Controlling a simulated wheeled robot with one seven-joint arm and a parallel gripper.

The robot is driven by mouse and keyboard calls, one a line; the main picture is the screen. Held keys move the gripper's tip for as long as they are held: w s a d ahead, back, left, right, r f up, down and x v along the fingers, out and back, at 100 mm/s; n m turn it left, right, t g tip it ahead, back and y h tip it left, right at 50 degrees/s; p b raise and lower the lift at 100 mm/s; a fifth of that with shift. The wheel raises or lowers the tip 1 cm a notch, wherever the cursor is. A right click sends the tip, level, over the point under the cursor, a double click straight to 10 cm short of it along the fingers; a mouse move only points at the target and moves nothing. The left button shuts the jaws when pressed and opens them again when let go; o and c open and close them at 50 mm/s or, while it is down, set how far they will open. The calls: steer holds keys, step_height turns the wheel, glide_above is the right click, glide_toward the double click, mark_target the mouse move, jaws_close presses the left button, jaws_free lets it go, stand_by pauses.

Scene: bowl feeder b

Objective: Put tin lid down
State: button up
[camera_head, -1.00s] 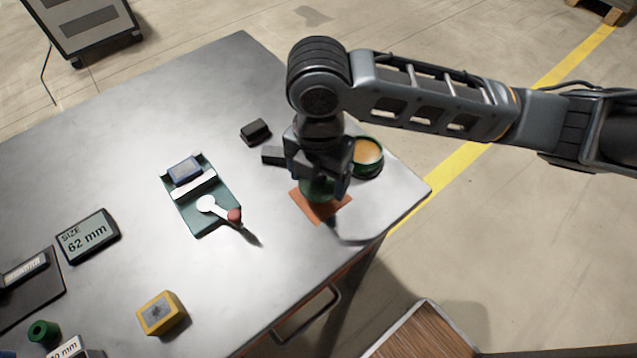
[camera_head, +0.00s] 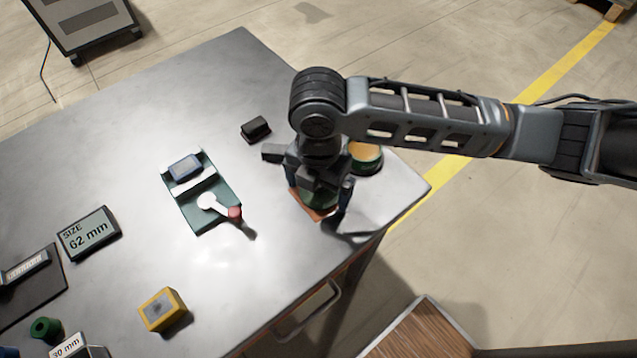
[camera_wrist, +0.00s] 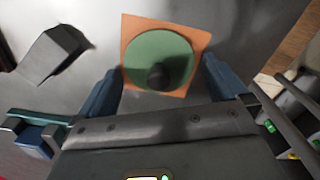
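The green round tin lid (camera_wrist: 145,50) with its black knob (camera_wrist: 158,76) is over the orange square mat (camera_wrist: 193,36) in the wrist view. It appears to lie flat on the mat. In the head view the lid (camera_head: 317,200) is partly hidden under my gripper (camera_head: 318,195). In the wrist view my gripper (camera_wrist: 162,70) is spread wide, one finger on each side of the lid. A narrow gap shows at the right finger; the left finger is very close to the rim. The open green tin (camera_head: 367,157) with orange contents stands just behind, partly covered by my arm.
A small black block (camera_head: 256,129) lies behind left. A teal fixture (camera_head: 200,192) with a red-knobbed lever is left of my gripper. A yellow block (camera_head: 162,310) and a size display (camera_head: 89,234) are farther left. The table's right edge is close.

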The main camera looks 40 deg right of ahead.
step_height(320, 180, up, 12)
steer(key=shift+r, duration=0.2)
stand_by(0.5)
